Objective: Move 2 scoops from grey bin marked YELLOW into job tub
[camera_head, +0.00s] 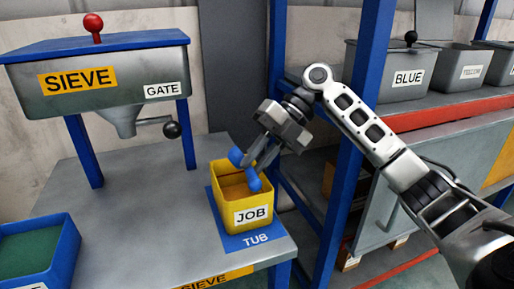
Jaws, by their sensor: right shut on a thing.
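The yellow job tub (231,217), marked JOB, stands on the blue TUB mat (257,240) at the table's right front corner. Orange-brown shows inside it; whether this is material or bare wall I cannot tell. My right gripper (258,163) is over the tub's right back side, pointing down and left. It is shut on a blue tool (253,181), apparently the scoop, whose blue parts show at the tub's mouth. Its load cannot be seen. The grey bin with the small YELLOW label (471,72) stands on the right shelf. My left gripper is out of view.
The sieve (60,95) with its GATE lever stands on the table's left. A blue tray with a green inside (30,250) is at the front left. A blue post (352,150) stands between tub and shelf. The BLUE bin (407,78) neighbours the YELLOW bin.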

